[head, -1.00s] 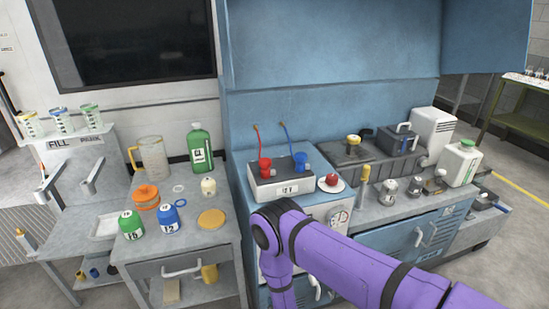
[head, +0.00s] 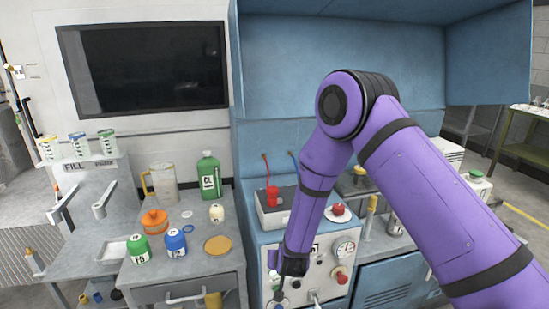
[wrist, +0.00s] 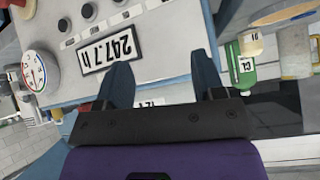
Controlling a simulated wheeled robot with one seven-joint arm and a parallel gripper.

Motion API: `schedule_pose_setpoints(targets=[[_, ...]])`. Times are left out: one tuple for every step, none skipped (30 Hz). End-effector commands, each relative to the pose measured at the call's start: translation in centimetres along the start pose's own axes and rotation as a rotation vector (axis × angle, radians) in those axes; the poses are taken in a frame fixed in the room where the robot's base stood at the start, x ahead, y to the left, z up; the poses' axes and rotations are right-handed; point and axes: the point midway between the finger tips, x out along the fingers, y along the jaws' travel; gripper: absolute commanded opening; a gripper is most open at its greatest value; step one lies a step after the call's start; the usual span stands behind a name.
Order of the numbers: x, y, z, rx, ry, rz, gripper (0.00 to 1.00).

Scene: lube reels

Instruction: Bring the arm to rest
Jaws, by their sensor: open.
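My purple arm reaches up from the lower right in the head view and bends down at the elbow. My gripper (head: 292,266) hangs at its lower end, in front of the panel of the blue cabinet, left of the gauge (head: 345,247). In the wrist view my gripper (wrist: 163,85) shows two dark fingers spread apart with nothing between them. The panel with its 247.7 h display (wrist: 103,54) lies beyond the fingertips. Whether the fingers touch the panel cannot be told.
The grey table (head: 205,268) at left holds a green bottle (head: 209,178), a pitcher (head: 163,184), an orange pot (head: 155,222), and green and blue jars. A red knob (head: 342,275) sticks out right of my gripper. The cabinet top holds a plate with a red ball (head: 338,209).

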Motion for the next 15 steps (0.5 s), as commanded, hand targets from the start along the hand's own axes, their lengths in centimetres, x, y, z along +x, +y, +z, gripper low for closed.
schedule_pose_setpoints(targets=[[-1.4,0.2,-1.6,0.016,-0.01,-0.008,0.63],[-2.2,0.3,-2.4,0.023,-0.019,-0.013,0.63],[-3.2,0.4,-3.4,0.032,-0.03,-0.019,0.63],[-4.0,0.6,-4.1,0.038,-0.038,-0.024,0.63],[-4.8,0.7,-4.8,0.042,-0.045,-0.03,0.63],[-5.8,0.9,-5.8,0.046,-0.054,-0.037,0.63],[-6.6,1.1,-6.5,0.048,-0.06,-0.042,0.63],[-7.4,1.3,-7.2,0.05,-0.065,-0.046,0.63],[-8.5,1.6,-8.2,0.052,-0.071,-0.052,0.63],[-9.3,1.8,-8.9,0.052,-0.077,-0.056,0.63],[-10.1,2.1,-9.5,0.051,-0.082,-0.06,0.63],[-11.2,2.5,-10.4,0.05,-0.087,-0.065,0.63],[-12.1,2.7,-11.1,0.049,-0.09,-0.068,0.63],[-12.9,3.0,-11.8,0.047,-0.093,-0.072,0.63],[-14.1,3.4,-12.5,0.044,-0.099,-0.076,0.63]])
